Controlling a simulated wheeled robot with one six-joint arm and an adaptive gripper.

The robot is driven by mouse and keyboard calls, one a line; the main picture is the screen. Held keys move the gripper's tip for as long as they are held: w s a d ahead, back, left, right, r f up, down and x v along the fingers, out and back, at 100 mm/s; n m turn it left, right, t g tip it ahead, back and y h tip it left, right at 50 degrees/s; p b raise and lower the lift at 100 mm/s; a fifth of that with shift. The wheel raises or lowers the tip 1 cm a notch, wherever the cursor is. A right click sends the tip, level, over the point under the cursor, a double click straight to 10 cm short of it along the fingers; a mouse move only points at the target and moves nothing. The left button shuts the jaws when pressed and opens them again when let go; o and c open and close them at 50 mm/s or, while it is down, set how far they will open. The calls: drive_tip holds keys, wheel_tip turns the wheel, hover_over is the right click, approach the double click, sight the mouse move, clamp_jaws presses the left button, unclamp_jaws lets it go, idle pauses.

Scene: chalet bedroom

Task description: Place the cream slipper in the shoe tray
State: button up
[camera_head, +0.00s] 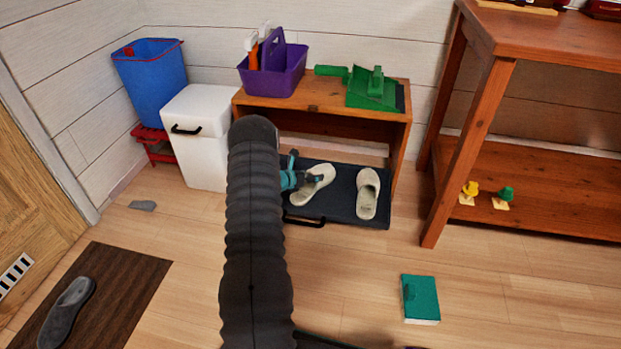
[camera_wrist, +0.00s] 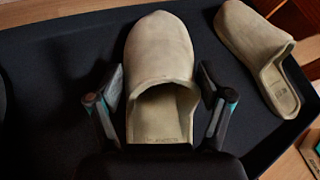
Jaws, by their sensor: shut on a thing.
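The cream slipper (camera_wrist: 160,50) lies in the dark shoe tray (camera_wrist: 60,60), between the two fingers of my gripper (camera_wrist: 163,100) in the wrist view. In the head view my gripper (camera_head: 301,179) is at this slipper (camera_head: 318,187), on the left of the pair, shut on it. A second cream slipper (camera_head: 368,194) sits to its right in the tray (camera_head: 343,205) and also shows at the upper right of the wrist view (camera_wrist: 258,45). My arm hides the tray's left part in the head view.
The tray sits partly under a wooden bench (camera_head: 325,103), whose top carries a purple caddy (camera_head: 275,75) and a green dustpan (camera_head: 372,97). A white bin (camera_head: 205,140) stands left. A green book (camera_head: 420,298) lies on the floor. A grey slipper (camera_head: 66,312) is on a brown mat (camera_head: 125,275).

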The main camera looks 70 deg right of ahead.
drive_tip(key=shift+f, duration=0.25)
drive_tip(key=o, duration=1.1)
drive_tip(key=shift+r, duration=0.1)
drive_tip(key=p+v, duration=0.1)
drive_tip(key=v, duration=1.1)
